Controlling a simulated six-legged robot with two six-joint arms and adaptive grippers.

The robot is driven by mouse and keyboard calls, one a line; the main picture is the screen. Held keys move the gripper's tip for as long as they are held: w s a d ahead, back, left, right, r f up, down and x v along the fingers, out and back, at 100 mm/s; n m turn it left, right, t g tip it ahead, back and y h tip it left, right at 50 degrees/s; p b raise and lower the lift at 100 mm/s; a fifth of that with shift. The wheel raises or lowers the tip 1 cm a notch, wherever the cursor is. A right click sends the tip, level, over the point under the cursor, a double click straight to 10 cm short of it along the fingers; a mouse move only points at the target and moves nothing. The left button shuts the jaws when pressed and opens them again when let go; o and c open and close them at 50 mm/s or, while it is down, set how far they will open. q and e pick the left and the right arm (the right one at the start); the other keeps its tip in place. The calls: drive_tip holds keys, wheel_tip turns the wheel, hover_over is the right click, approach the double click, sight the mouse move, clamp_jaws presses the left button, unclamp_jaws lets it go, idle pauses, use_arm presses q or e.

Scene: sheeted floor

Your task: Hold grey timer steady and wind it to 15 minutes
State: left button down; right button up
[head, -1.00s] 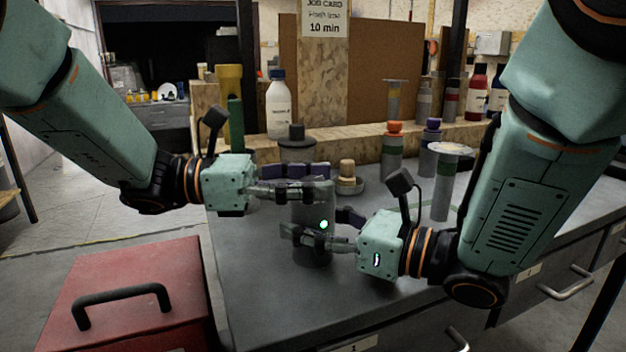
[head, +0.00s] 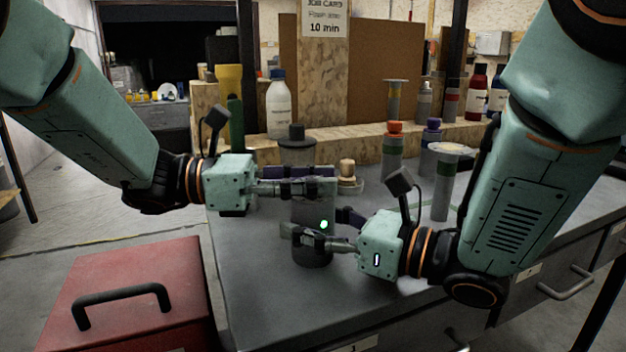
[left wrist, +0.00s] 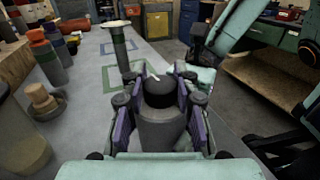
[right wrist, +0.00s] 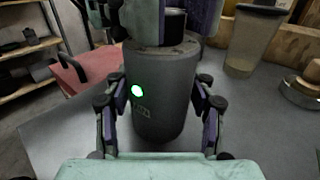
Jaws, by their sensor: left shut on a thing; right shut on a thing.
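The grey timer (head: 312,210) is an upright grey cylinder on the bench, with a lit green lamp on its side. It also shows in the right wrist view (right wrist: 158,100). My right gripper (head: 316,228) is shut around its lower body, a finger on each side. My left gripper (head: 312,182) is shut on the timer's black top knob (left wrist: 161,91), one finger on each side. A pale mark shows on the knob in the left wrist view. In the head view the left fingers hide the knob, and I cannot read a minute setting.
A grey canister with a black lid (head: 297,152) stands close behind the timer, beside a wooden-knobbed piece (head: 347,172). Several capped cylinders stand to the right. A red box (head: 125,290) is at front left. A card (head: 324,18) reads 10 min.

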use_arm(q)
drive_tip(key=shift+m+g, duration=0.3)
drive_tip(key=shift+g, duration=0.2)
drive_tip(key=shift+m+g, duration=0.5)
drive_tip(key=shift+g, duration=0.3)
drive_tip(key=c, duration=1)
unclamp_jaws()
drive_tip(key=shift+a, duration=0.1)
drive_tip(key=a, duration=0.4)
drive_tip(key=w+a, duration=0.1)
drive_tip(key=a, duration=0.6)
drive_tip(key=shift+w+a, duration=0.25)
drive_tip(key=shift+a, duration=0.1)
